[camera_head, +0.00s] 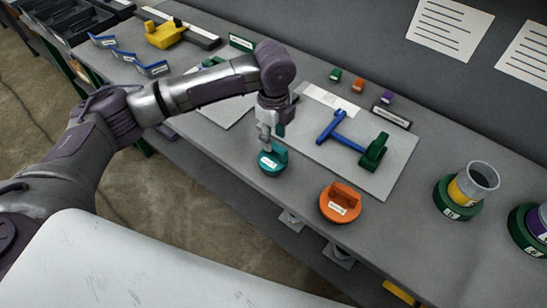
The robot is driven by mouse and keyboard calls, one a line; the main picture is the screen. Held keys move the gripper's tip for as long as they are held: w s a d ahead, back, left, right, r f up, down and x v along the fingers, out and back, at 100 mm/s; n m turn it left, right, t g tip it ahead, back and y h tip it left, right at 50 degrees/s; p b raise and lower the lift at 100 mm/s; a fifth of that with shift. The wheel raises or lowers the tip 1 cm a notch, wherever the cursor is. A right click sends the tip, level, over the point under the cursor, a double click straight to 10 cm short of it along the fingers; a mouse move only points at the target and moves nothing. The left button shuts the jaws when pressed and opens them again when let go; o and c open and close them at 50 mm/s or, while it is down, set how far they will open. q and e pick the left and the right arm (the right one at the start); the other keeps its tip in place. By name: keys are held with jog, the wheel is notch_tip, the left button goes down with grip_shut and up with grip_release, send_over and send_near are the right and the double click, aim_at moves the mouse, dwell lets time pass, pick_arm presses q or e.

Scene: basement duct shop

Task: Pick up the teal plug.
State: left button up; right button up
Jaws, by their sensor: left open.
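The teal plug (268,168) is a round disc with an upright grip and a white label, lying near the front edge of the grey bench (232,168). My left gripper (267,143) points down over it, open, with its fingertips at the plug's grip. I cannot tell whether the fingers touch the grip or straddle it. The gripper hides part of the plug's far side. My right gripper does not show.
An orange plug (340,208) lies to the right. Behind are a blue tool (338,130) and a green block (374,150) on a light board (385,185). A grey-and-yellow cylinder (478,180) stands in a green base at the right. The bench between is clear.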

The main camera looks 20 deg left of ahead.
aim_at(275, 145)
pick_arm(q)
jog(key=f+p, duration=0.1)
jog(key=f, duration=0.3)
jog(key=shift+d+f, duration=0.15)
jog(key=shift+d, duration=0.05)
grip_shut()
